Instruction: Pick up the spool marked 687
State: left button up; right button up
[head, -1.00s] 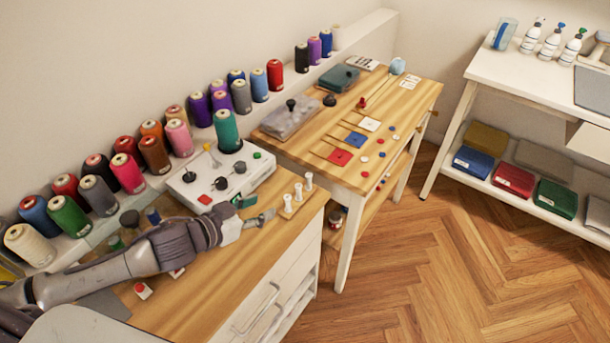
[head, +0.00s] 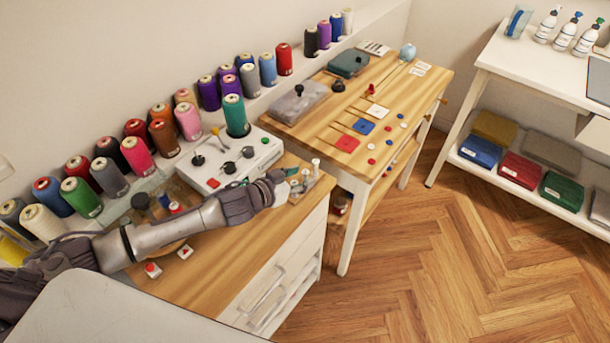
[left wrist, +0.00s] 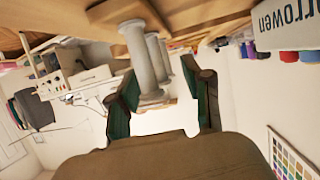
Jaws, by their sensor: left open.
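Small white spools stand in a row on a wooden holder at the right end of the near worktop. One spool (head: 315,165) shows clearly in the head view; the others are partly covered by my left gripper (head: 292,185). In the left wrist view, the nearest spool (left wrist: 146,60) lies between the open fingers of my left gripper (left wrist: 163,95), with more spools behind it. The gripper is not closed on it. I cannot read the number 687 on any spool. My right gripper is not in view.
A white machine box (head: 218,165) with knobs stands just behind my left arm, a teal thread cone (head: 236,115) on it. Several coloured cones line the wall ledge. A second wooden table (head: 345,170) stands beyond. The parquet floor (head: 480,260) is clear.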

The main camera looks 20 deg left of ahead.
pick_arm(q)
jog(key=shift+x, duration=1.25)
jog(key=shift+s, duration=0.1)
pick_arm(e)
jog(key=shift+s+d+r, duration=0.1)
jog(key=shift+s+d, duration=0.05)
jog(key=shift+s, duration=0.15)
pick_arm(q)
jog(key=shift+c, duration=1.2)
jog(key=c, duration=0.6)
jog(key=shift+o, duration=0.2)
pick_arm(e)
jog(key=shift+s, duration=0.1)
